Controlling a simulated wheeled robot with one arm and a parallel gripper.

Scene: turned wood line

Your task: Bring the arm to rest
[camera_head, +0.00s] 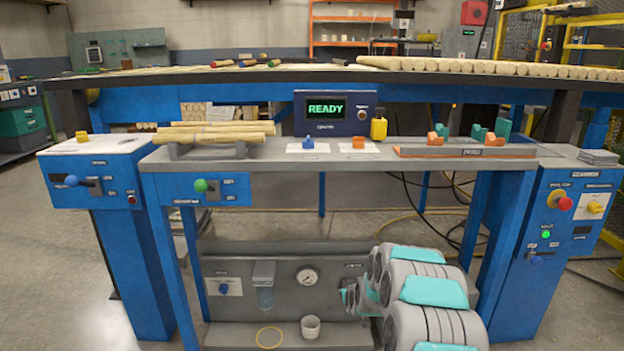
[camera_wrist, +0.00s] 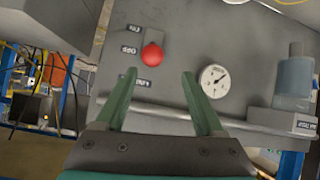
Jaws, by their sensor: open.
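My arm reaches in from the lower right of the head view, its grey and teal links stretched toward the lower panel (camera_head: 235,305) under the bench. My gripper (camera_head: 347,294) is at the arm's far end, small and partly hidden by the wrist. In the wrist view my gripper (camera_wrist: 159,75) has its two green fingers spread apart with nothing between them. Beyond the fingers are a red knob (camera_wrist: 152,54) and a round gauge (camera_wrist: 214,79) on the grey panel. The fingers look apart from both, though the depth is hard to judge.
The workbench edge (camera_head: 350,162) runs above my arm. A clear filter bowl (camera_wrist: 294,80) is beside the gauge, also seen in the head view (camera_head: 263,290). A white cup (camera_head: 310,327) and a yellow ring (camera_head: 269,338) lie on the lower shelf. Blue legs flank the space.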

